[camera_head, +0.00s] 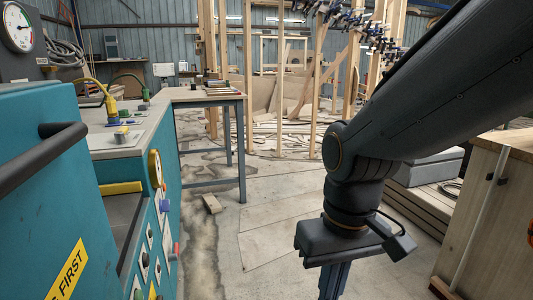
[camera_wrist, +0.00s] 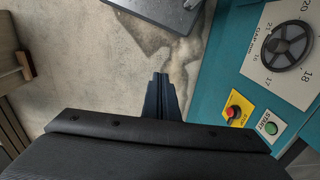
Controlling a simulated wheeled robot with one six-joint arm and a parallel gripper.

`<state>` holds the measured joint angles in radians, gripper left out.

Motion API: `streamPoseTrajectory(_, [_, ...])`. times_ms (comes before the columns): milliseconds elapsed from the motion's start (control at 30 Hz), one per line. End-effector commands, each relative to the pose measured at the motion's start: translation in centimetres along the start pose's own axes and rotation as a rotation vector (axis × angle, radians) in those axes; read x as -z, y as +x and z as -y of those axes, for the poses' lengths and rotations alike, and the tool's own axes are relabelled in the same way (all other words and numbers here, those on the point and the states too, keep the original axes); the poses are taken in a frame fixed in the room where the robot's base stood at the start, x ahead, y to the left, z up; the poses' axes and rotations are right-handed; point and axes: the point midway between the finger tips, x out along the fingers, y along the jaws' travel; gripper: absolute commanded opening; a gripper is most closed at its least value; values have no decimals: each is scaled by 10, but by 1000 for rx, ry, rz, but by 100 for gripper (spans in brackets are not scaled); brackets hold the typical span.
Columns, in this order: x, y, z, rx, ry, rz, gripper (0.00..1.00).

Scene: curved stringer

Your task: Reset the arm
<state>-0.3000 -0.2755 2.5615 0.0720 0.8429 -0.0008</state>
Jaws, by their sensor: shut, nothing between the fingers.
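My arm reaches in from the upper right in the head view, with the wrist bent so that my gripper (camera_head: 333,282) points down at the frame's lower edge. The fingertips are cut off in that view. In the wrist view my gripper (camera_wrist: 161,78) shows as two dark fingers pressed together, shut and empty. It hangs over bare concrete floor (camera_wrist: 100,60), touching nothing. A teal machine panel is to its right in that view.
The teal machine (camera_head: 75,190) stands at the left with a handle and knobs. A red stop button (camera_wrist: 234,112), a green start button (camera_wrist: 271,128) and a dial (camera_wrist: 288,45) are on its panel. A table (camera_head: 205,96) stands behind. A wooden cabinet (camera_head: 490,220) is at the right. Open floor lies between.

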Motion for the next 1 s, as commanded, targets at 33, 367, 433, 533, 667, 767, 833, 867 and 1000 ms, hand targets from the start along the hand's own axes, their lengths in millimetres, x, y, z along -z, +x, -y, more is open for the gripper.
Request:
streamPoseTrajectory(33, [-1,-7,-2,-2,8,1,0])
streamPoseTrajectory(367, [-2,-35,-20,-17,71,1,0])
streamPoseTrajectory(433, [-4,-44,-27,-21,91,3,0])
streamPoseTrajectory(533, [-7,-58,-38,-27,124,4,0])
streamPoseTrajectory(667, [-11,-77,-53,-36,170,4,0])
streamPoseTrajectory(767, [-15,-90,-63,-41,202,4,0])
streamPoseTrajectory(833, [-18,-97,-70,-44,222,5,0])
streamPoseTrajectory(867, [-19,-99,-72,-45,229,4,0])
streamPoseTrajectory(1000, [-22,-106,-80,-49,252,4,0])
